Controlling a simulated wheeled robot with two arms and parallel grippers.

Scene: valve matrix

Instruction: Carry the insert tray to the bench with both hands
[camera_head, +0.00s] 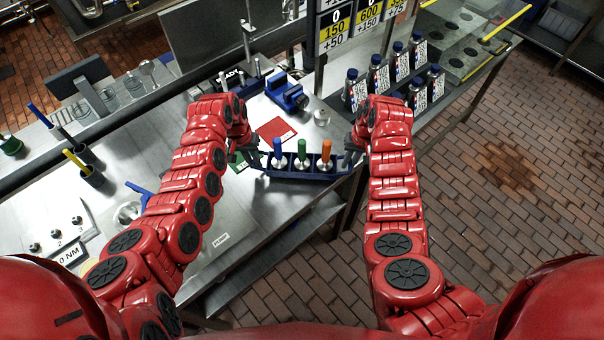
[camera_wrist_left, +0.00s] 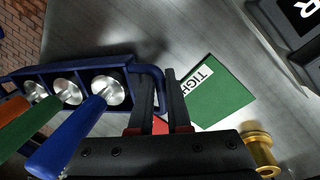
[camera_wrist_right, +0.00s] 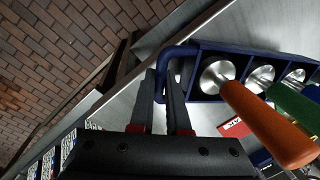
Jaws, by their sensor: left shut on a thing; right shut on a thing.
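The insert tray (camera_head: 290,173) is dark blue and holds a blue-handled, a green-handled and an orange-handled insert in a row. It is held between my two grippers at the bench's right edge, and it looks about level. My left gripper (camera_head: 247,152) is shut on the tray's left end handle, which shows in the left wrist view (camera_wrist_left: 152,82). My right gripper (camera_head: 352,155) is shut on the right end handle, which shows in the right wrist view (camera_wrist_right: 176,56). The steel bench (camera_head: 270,212) lies below and to the left. The tray's height above it is hard to tell.
A red card (camera_head: 277,130) and a green card marked TIGHT (camera_wrist_left: 220,92) lie on the bench. A blue vise (camera_head: 287,93) stands behind them. Several labelled bottles (camera_head: 378,75) stand on a shelf at the back right. Brick floor (camera_head: 500,190) is open to the right.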

